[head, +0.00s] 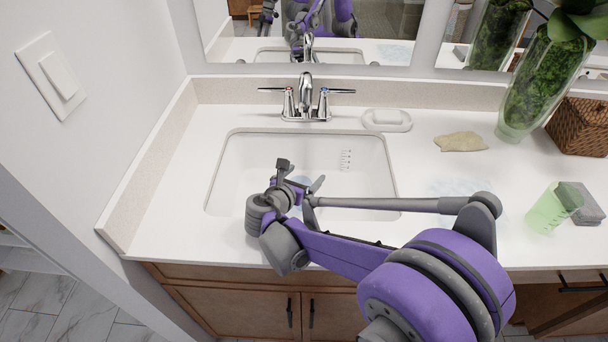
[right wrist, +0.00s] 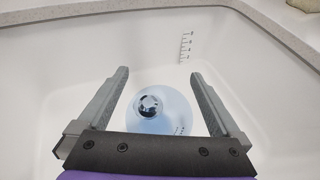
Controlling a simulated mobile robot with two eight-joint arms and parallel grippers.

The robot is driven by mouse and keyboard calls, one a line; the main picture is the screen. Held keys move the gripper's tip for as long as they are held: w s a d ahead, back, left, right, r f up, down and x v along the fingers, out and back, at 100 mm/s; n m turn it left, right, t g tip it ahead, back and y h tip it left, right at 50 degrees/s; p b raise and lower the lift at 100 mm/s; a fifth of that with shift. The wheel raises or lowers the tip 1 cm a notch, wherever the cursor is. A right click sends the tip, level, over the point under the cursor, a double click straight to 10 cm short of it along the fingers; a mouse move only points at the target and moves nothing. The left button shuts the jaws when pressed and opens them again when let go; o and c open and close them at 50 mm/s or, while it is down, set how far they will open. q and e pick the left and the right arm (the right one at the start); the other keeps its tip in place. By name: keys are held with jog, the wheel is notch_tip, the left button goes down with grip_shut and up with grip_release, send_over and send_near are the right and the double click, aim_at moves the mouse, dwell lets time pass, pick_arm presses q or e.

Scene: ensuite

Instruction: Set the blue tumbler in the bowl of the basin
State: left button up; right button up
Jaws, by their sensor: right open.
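The blue tumbler (right wrist: 172,112) is pale and see-through. In the right wrist view it is in the bowl of the basin, with the round metal drain showing at or through it; its exact footing is hard to tell. In the head view only a bluish patch of it (head: 303,182) shows behind my gripper. The white basin (head: 240,165) is sunk in the counter. My right gripper (head: 300,178) is over the bowl, its fingers (right wrist: 158,76) open on either side of the tumbler with gaps showing. My left gripper is not directly in view.
A chrome faucet (head: 305,100) stands behind the basin. A soap dish (head: 387,121), a tan cloth or sponge (head: 461,141), a plant vase (head: 540,85), a wicker basket (head: 582,126), a green tumbler (head: 548,209) and a grey block (head: 584,205) stand to the right. The left counter is clear.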

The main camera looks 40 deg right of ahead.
jog(key=r+p+v, duration=0.1)
jog(key=p+v, duration=0.1)
jog(key=v, duration=1)
jog(key=shift+r, duration=0.1)
